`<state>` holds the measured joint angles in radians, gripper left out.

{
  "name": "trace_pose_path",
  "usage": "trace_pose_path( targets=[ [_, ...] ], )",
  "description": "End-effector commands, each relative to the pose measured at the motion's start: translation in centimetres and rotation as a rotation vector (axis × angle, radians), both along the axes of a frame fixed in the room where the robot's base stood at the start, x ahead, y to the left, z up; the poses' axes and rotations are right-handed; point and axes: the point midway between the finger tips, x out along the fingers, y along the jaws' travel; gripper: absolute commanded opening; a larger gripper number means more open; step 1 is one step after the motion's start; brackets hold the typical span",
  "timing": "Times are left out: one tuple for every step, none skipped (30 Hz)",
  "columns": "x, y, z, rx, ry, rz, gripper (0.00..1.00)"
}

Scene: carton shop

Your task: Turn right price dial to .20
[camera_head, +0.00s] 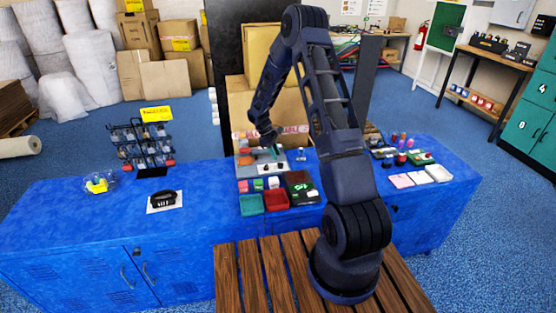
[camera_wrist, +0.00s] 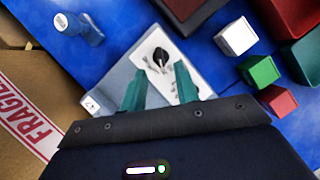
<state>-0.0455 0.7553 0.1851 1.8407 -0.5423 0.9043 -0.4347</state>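A grey device (camera_head: 248,171) stands on the blue bench near the middle of the head view. In the wrist view a white plate (camera_wrist: 172,92) on the grey device carries a black dial knob (camera_wrist: 160,57) with small marks around it. I cannot read the marks or the setting. Only this one dial shows clearly; a second one is not visible. My gripper (camera_wrist: 160,68) is open, with its two teal fingers apart and nothing between them. The knob appears between and just beyond the fingertips, seemingly untouched. In the head view my gripper (camera_head: 268,146) is over the device.
White (camera_wrist: 236,36), green (camera_wrist: 260,72) and red (camera_wrist: 277,100) blocks lie close right of the device in the wrist view. A small bottle (camera_wrist: 75,25) stands at upper left. A carton with FRAGILE tape (camera_wrist: 30,130) is close at left. A wire rack (camera_head: 145,145) stands on the bench's left.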

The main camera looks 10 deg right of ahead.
Motion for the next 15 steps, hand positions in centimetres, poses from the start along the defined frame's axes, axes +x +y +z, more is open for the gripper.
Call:
trace_pose_path(
  targets=[
    [0.3,0.3,1.0,0.0,-0.003,0.001,0.31],
    [0.4,0.5,1.5,-0.001,-0.003,0.001,0.31],
    [0.5,0.7,2.2,0.0,-0.003,0.001,0.31],
    [0.6,0.9,2.6,0.001,-0.003,0.0,0.31],
    [0.7,1.0,3.0,0.0,-0.002,0.0,0.31],
    [0.8,1.2,3.5,0.0,-0.002,-0.001,0.31],
    [0.9,1.3,3.9,0.0,-0.002,0.0,0.31],
    [0.9,1.4,4.2,0.0,-0.002,0.0,0.31],
    [1.0,1.6,4.6,-0.001,-0.002,0.0,0.31],
    [1.0,1.7,4.8,-0.001,-0.001,-0.001,0.31],
    [1.1,1.7,5.0,-0.001,-0.001,-0.001,0.31],
    [1.1,1.8,5.2,-0.001,-0.001,-0.001,0.31],
    [1.1,1.9,5.3,0.0,0.0,-0.001,0.31],
    [1.2,1.9,5.4,0.0,0.0,-0.001,0.31],
    [1.2,1.9,5.5,0.0,0.0,-0.001,0.31]
  ],
)
